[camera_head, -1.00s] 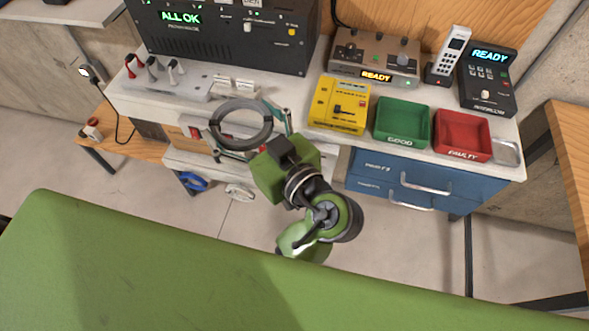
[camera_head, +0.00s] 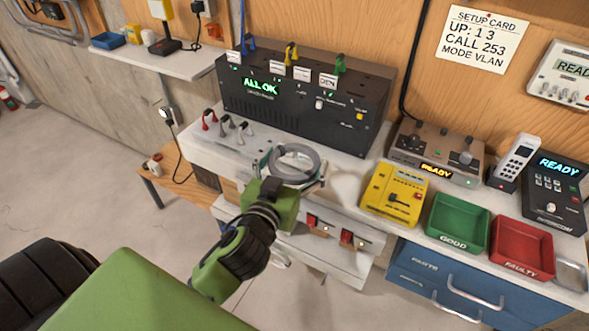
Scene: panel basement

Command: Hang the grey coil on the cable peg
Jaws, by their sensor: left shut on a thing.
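The grey coil (camera_head: 315,165), a thick dark-grey ring, is in my left gripper (camera_head: 290,186) in the head view. The gripper is shut on the ring's near side. The fingers partly show around the ring. My right gripper is out of view. I cannot pick out the cable peg with certainty.
The white bench (camera_head: 345,188) carries a black panel reading ALL OK (camera_head: 300,105), small levers (camera_head: 228,124), a yellow box (camera_head: 395,195), a green tray (camera_head: 457,222) and a red tray (camera_head: 522,248). Red-handled fittings (camera_head: 347,238) are below the bench top. Floor is free at left.

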